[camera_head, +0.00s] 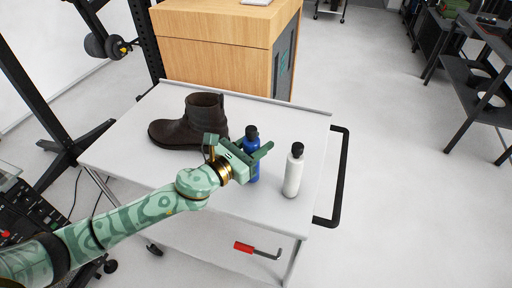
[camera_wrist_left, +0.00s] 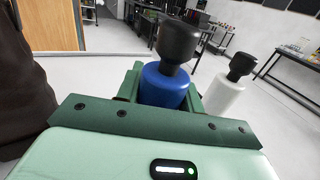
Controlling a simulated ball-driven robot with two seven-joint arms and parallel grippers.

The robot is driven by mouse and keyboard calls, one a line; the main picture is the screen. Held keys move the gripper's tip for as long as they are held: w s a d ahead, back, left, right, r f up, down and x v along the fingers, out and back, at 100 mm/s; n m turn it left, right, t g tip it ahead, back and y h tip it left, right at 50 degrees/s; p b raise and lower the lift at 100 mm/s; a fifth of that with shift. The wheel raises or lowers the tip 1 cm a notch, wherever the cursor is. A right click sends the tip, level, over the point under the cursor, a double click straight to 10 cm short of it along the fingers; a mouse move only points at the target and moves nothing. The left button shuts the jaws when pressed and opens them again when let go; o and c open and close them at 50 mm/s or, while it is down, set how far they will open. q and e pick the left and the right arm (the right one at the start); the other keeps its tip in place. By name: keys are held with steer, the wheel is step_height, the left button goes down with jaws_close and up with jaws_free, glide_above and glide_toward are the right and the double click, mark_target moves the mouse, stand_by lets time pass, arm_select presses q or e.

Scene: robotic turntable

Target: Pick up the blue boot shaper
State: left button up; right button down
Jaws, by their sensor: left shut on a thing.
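The blue boot shaper (camera_head: 252,171), a blue bottle-like body with a black top, stands upright on the white cart. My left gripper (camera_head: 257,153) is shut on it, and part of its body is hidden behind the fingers. In the left wrist view the blue boot shaper (camera_wrist_left: 164,84) sits between the two green fingers (camera_wrist_left: 162,97), with its black knob rising above them. I cannot tell whether its base touches the cart top. My right gripper is not in view.
A white bottle with a black cap (camera_head: 293,172) stands just right of the gripper. A dark brown boot (camera_head: 188,124) is behind and left of it. The cart top (camera_head: 240,203) is clear at the front. A black handle (camera_head: 342,180) is at its right edge.

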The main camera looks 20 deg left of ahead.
arm_select(q)
steer(key=s+r+p, duration=0.6)
steer(key=s+r, duration=0.5)
steer(key=s, duration=0.3)
steer(key=shift+r, duration=0.2)
steer(key=shift+s+d, duration=0.1)
